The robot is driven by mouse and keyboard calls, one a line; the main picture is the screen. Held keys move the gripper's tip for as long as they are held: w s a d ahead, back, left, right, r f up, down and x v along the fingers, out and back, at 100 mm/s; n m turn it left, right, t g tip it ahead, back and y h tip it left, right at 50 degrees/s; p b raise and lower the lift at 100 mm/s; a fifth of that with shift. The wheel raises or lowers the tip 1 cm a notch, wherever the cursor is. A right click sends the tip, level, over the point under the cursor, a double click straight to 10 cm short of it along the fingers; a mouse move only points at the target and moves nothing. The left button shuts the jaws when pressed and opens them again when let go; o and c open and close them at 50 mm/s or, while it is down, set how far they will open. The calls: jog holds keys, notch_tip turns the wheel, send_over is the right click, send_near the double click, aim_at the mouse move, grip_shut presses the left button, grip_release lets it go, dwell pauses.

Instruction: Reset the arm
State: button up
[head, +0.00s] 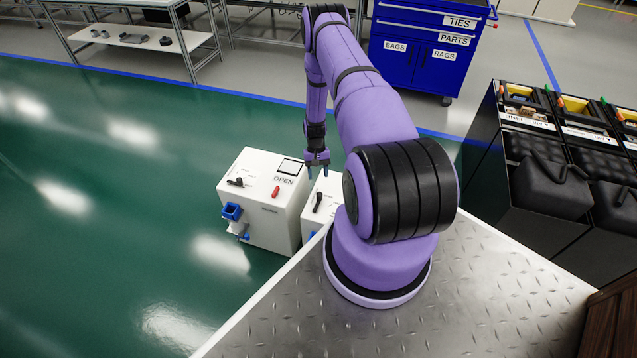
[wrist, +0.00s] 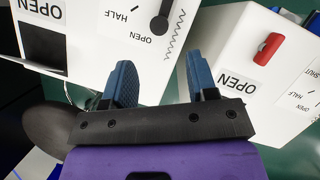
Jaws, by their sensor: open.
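My purple arm rises from the metal deck in the head view, bends at the top and hangs down on the far side. My gripper (head: 318,170) points down above the white cabinets, near the gap between them. In the wrist view my gripper (wrist: 158,85) has its two blue fingers apart, with nothing between them. A white cabinet (head: 262,220) with a black lever, a red handle (head: 276,191) and an OPEN label stands left of the gripper. A second white cabinet (head: 321,203) with a black handle is partly hidden behind my arm.
A blue drawer cart (head: 425,45) stands at the back. Black bins (head: 548,180) stand on the right. A metal-framed table (head: 135,38) is at the back left. The green floor (head: 90,200) on the left is clear. A blue clamp-like part (head: 232,212) sticks out from the left cabinet.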

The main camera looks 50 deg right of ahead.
jog(key=shift+w+d+r, duration=0.1)
jog(key=shift+r, duration=0.35)
dwell(0.3)
